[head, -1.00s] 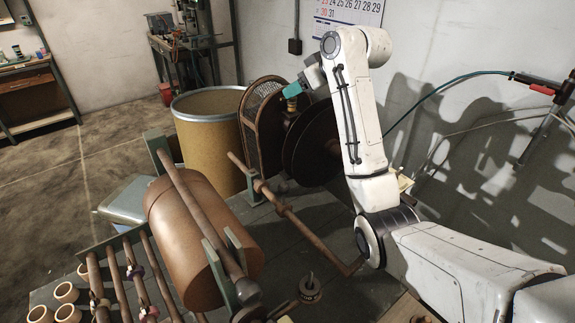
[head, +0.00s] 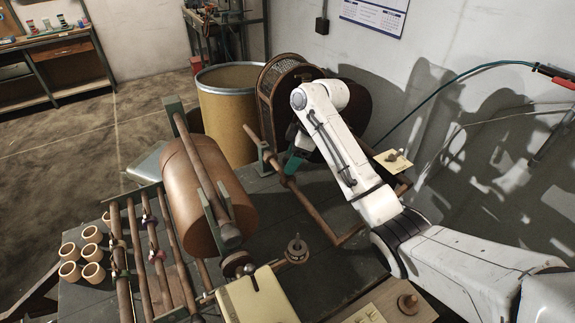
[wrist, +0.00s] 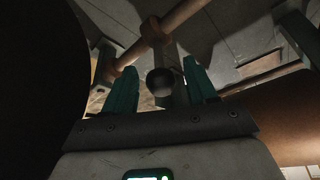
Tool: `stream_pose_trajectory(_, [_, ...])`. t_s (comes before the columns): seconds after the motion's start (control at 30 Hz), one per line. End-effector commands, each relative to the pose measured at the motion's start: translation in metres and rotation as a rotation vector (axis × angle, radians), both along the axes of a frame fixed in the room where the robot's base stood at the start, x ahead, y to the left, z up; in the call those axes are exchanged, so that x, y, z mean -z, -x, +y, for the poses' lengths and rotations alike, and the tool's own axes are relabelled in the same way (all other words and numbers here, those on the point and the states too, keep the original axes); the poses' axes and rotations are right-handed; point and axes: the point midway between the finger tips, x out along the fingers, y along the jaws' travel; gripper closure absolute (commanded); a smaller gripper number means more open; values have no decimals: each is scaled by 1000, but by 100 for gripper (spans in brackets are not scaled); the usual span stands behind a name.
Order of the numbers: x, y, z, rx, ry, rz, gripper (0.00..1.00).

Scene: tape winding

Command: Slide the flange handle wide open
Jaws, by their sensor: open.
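A brown rod (head: 307,208) runs slantwise across the bench, beside the copper-brown roller. In the wrist view, a collar (wrist: 153,31) sits around this rod (wrist: 182,16). A dark round knob (wrist: 159,82) on a short stem stands out from the collar; it looks like the flange handle. My gripper (wrist: 159,64) is open, with one teal finger on each side of the knob and a gap to both. In the head view, my gripper (head: 293,163) is low over the rod, and my arm and fingers hide the knob there.
The copper-brown roller (head: 190,180) lies left of the rod. A tan drum (head: 228,115) and a meshed guard (head: 276,85) with a dark disc stand behind. Several wooden rings (head: 82,255) lie at the front left. A cream panel (head: 258,300) is at the front.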

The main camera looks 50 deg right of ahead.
Motion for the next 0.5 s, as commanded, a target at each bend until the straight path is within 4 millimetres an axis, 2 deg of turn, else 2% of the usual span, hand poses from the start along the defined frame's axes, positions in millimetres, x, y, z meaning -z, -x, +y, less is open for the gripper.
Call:
stream_pose_trajectory(0.2, [25, -8, 6, 2, 0, 1, 43])
stream_pose_trajectory(0.5, [33, -10, 8, 2, 1, -1, 43])
